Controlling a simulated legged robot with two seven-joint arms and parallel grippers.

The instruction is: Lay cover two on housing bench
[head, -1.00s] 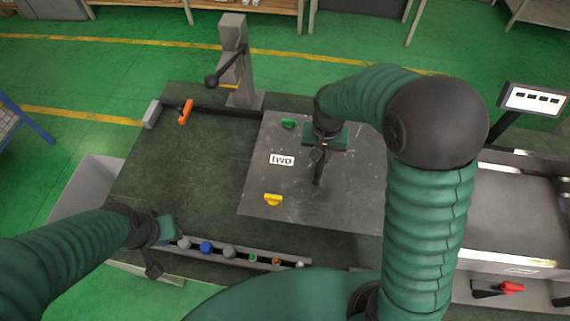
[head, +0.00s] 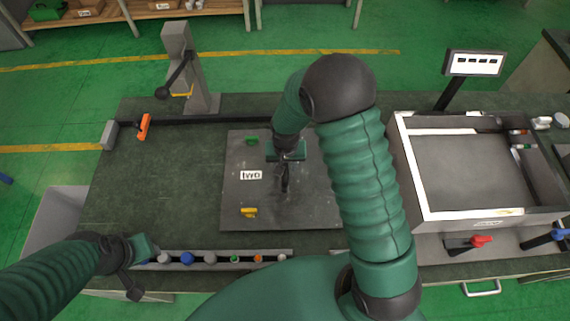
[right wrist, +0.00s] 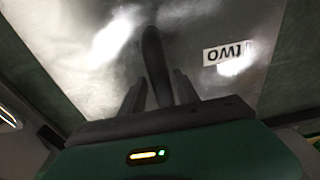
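Cover two is a flat grey metal plate (head: 315,210) with a "two" label, a green tab (head: 252,139), a yellow tab (head: 249,212) and an upright dark handle. It lies level over the dark green housing bench (head: 150,190); I cannot tell whether it touches it. My right gripper (head: 285,172) is above the plate's middle. In the right wrist view, the handle (right wrist: 155,60) stands between its two fingers, which appear closed on it. The plate (right wrist: 90,60) fills much of that view. My left gripper (head: 138,268) is at the bench's front left; its fingers are unclear.
A rail (head: 220,258) with several small coloured parts runs along the front edge. A grey post with a lever (head: 182,75) and an orange clamp (head: 143,127) are at the back left. A framed tray (head: 460,215) and a display (head: 473,63) stand right.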

